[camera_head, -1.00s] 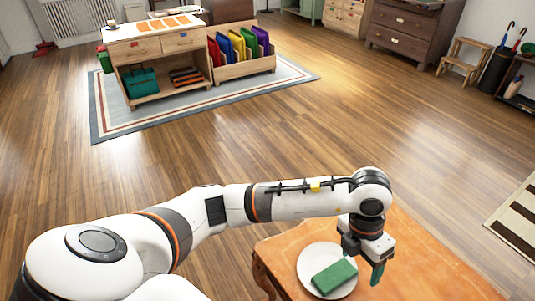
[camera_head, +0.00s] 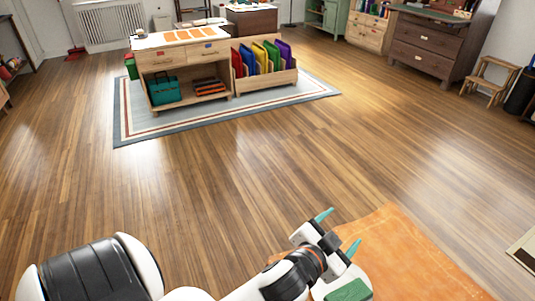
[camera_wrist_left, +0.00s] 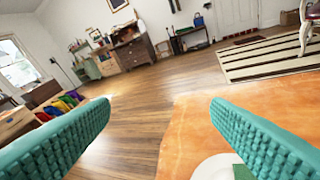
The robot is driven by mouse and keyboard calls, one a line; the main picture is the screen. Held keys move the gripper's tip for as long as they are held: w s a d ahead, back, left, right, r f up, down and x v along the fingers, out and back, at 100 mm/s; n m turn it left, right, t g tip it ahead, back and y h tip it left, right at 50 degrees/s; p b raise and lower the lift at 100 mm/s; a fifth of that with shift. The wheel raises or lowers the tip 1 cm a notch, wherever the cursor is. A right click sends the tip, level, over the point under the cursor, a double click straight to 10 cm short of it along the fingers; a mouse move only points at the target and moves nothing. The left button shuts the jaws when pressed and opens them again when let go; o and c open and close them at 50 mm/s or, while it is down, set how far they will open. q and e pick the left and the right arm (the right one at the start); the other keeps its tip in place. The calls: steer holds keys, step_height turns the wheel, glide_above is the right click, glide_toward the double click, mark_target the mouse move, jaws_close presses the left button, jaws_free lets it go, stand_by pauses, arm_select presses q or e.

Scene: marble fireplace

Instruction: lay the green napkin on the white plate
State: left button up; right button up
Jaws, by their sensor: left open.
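The green napkin (camera_head: 349,291) is a folded block lying on the white plate (camera_head: 323,288) at the bottom edge of the head view, where both are partly cut off. The plate stands on the orange-brown wooden table (camera_head: 410,250). My left gripper (camera_head: 338,231) is open and empty. Its two teal fingers point away over the table's far left edge, apart from napkin and plate. In the left wrist view the open fingers frame the room, with slivers of plate (camera_wrist_left: 212,168) and napkin (camera_wrist_left: 243,172) low between them. My right gripper is out of view.
Wooden floor (camera_head: 240,185) lies open beyond the table. A desk (camera_head: 190,50) and a rack of coloured folders (camera_head: 265,75) stand on a rug (camera_head: 140,120) far off. A dark dresser (camera_head: 435,45) stands at the far right.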

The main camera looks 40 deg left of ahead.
arm_select(q)
steer(key=s+a+f+n+g, duration=0.2)
steer(key=s+f+g, duration=0.9)
steer(key=s, duration=0.8)
step_height(320, 180, down, 3)
steer(key=shift+a+f+g+h, duration=0.1)
steer(key=shift+a+g+h, duration=0.1)
steer(key=shift+g+h, duration=0.15)
